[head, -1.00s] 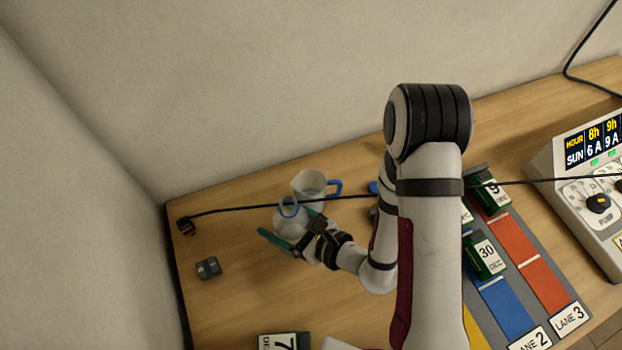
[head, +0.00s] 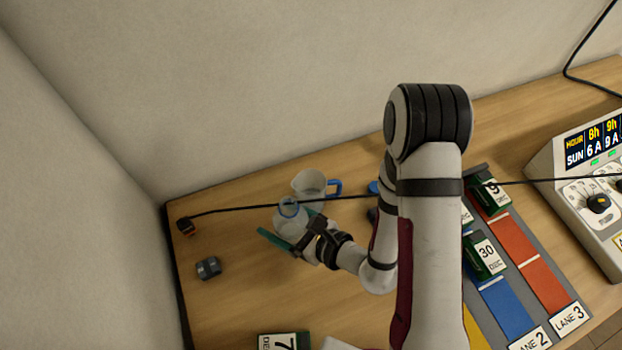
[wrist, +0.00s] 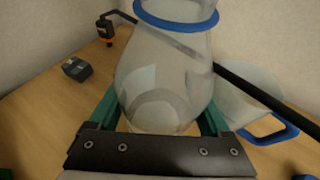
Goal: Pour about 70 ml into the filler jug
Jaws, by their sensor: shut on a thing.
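My gripper (head: 289,236) is shut on a clear bottle (head: 287,224) with a blue ring at its neck. The bottle also shows in the wrist view (wrist: 165,85) between the green fingers. The filler jug (head: 307,187) is whitish and see-through, with a blue handle, and stands on the table behind the bottle. It also shows at the right of the wrist view (wrist: 242,98). The bottle overlaps the jug in the head view, and I cannot tell any liquid level or stream.
A small grey block (head: 208,268) lies nearby. The left table has free room.

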